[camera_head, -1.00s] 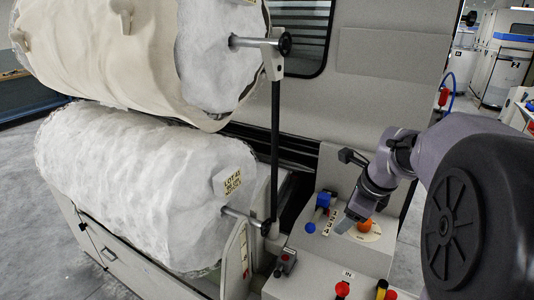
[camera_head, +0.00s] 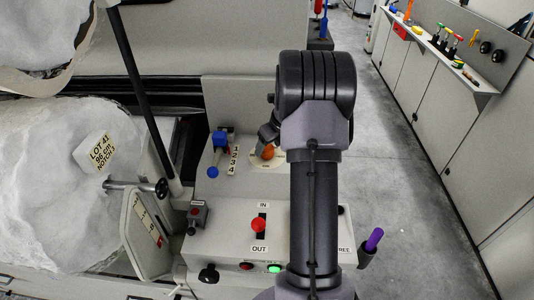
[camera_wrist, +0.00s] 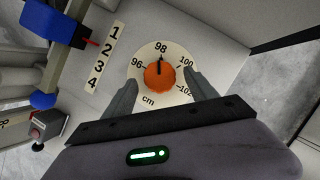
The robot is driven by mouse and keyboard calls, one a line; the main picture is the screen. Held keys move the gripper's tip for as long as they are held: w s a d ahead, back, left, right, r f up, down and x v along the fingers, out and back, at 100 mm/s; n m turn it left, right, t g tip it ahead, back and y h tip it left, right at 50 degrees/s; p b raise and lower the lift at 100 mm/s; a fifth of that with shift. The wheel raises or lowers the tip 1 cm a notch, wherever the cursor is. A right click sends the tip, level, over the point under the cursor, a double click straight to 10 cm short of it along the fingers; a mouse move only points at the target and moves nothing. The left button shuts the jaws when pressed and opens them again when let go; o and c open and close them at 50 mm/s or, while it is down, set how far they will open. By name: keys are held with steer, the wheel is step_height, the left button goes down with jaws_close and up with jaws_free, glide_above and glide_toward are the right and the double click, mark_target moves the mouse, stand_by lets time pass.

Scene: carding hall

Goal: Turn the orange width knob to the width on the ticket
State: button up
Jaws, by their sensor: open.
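The orange width knob (camera_wrist: 160,77) sits on a round pale dial (camera_wrist: 137,67) marked 96, 98, 100, 102 and cm. Its black pointer stands at 98. In the head view the knob (camera_head: 268,152) shows just left of my arm. The ticket (camera_head: 94,152) hangs by the lower white roll and reads LOT 41, 96 cm, NOTCH 3. My gripper (camera_wrist: 160,76) is open in the wrist view, one finger on each side of the knob; I cannot tell whether they touch it. In the head view my arm hides most of the gripper.
A blue lever (camera_head: 221,140) beside a 1-to-4 scale (camera_head: 234,160) stands left of the dial. A red-knobbed IN/OUT lever (camera_head: 258,225) and a lit green button (camera_head: 274,268) are nearer. A purple-handled tool (camera_head: 374,239) stands at right. The aisle floor (camera_head: 410,180) is clear.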

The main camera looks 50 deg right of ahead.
steer(key=shift+x, duration=1.3)
steer(key=shift+r, duration=0.1)
steer(key=c, duration=1.4)
